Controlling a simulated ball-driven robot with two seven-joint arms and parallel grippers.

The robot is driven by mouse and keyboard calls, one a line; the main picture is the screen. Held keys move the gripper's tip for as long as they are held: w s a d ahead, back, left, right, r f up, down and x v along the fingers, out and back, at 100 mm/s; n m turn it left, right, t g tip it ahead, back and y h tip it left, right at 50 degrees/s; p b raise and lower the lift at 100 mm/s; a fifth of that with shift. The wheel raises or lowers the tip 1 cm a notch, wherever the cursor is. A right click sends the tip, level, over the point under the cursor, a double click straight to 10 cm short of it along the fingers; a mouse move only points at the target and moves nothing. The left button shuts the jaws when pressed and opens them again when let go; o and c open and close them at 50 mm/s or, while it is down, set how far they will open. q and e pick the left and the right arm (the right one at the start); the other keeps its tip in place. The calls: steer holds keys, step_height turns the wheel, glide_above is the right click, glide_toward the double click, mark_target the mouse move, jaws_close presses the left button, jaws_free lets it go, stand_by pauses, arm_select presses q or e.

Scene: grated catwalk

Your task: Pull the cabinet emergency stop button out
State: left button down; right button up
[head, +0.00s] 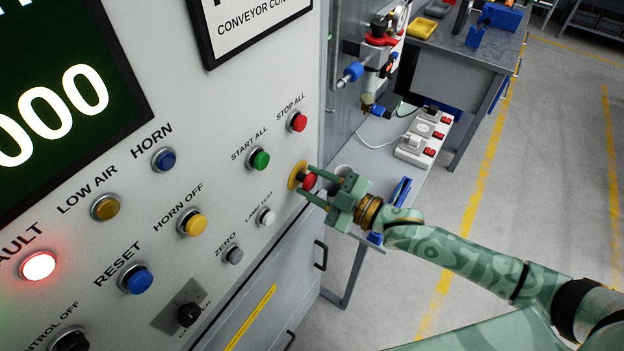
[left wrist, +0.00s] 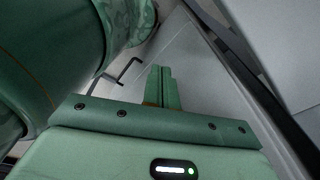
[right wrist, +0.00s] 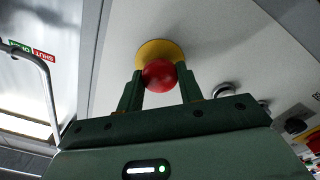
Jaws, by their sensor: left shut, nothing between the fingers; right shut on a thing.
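The emergency stop button (head: 309,181) is a red mushroom head on a yellow collar (head: 296,174), at the right edge of the grey cabinet panel. In the right wrist view the red head (right wrist: 159,75) sits in front of the yellow collar (right wrist: 160,50). My right gripper (head: 312,184) is shut on the red head, one finger on each side of it. Its fingers also show in the right wrist view (right wrist: 160,84). My left gripper (left wrist: 160,75) is shut and empty in the left wrist view, near a grey surface with a black handle.
Other panel buttons are close by: red STOP ALL (head: 298,121), green START ALL (head: 260,159) and white LAMP TEST (head: 266,215). A lit red fault lamp (head: 38,265) is at the lower left. A side shelf with a power strip (head: 423,135) stands behind my right gripper. The floor at right is clear.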

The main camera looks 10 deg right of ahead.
steer(key=shift+s+d, duration=0.25)
steer(key=shift+s, duration=0.05)
steer(key=o, duration=0.8)
steer(key=shift+o, duration=1)
steer(key=shift+s+d, duration=0.1)
steer(key=shift+d, duration=0.05)
steer(key=b+v, duration=0.1)
steer(key=v, duration=1.5)
